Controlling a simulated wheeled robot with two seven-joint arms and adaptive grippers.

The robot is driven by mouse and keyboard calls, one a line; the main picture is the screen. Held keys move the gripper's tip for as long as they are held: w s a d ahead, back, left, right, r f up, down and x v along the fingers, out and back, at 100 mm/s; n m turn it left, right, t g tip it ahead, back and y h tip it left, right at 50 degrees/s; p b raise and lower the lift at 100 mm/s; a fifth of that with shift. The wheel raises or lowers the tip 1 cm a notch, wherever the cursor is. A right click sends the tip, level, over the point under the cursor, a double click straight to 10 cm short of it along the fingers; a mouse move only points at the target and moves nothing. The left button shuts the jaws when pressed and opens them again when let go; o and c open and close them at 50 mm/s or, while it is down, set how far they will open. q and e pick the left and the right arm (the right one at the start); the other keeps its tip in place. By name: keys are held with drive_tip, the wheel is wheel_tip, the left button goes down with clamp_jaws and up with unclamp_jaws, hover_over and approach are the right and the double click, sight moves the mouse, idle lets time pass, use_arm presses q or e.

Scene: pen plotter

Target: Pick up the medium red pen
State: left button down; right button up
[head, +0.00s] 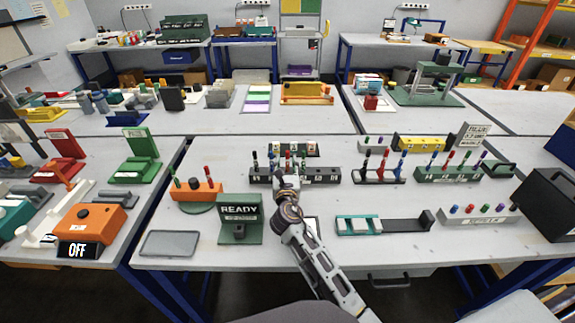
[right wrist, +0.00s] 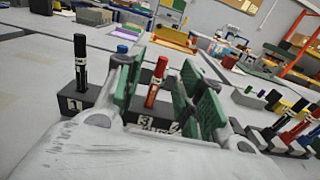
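A red pen (right wrist: 155,84) with a dark band stands upright in a dark numbered rack (right wrist: 150,122) in the right wrist view. The same rack (head: 322,176) shows in the middle of the table in the head view. My right gripper (head: 287,181) is over the rack's front in the head view. In the right wrist view its green-padded fingers (right wrist: 163,78) are open, one on each side of the red pen, with gaps beside it. The pen's size against others is hard to tell. My left gripper is not in view.
A black pen (right wrist: 81,64) stands in the rack left of the fingers. A READY sign (head: 240,211) stands front left of the rack. Another pen stand (head: 378,178) is to the right. A grey tray (head: 170,243) lies at the front left.

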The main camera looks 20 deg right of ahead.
sight(288, 154)
drive_tip(key=shift+x, duration=1.05)
drive_tip(key=shift+w, duration=0.1)
drive_tip(key=shift+d+x, duration=0.15)
drive_tip(key=shift+x, duration=1.1)
drive_tip(key=shift+d+x, duration=0.1)
drive_tip(key=shift+x, duration=1.15)
drive_tip(key=shift+f, duration=0.15)
clamp_jaws()
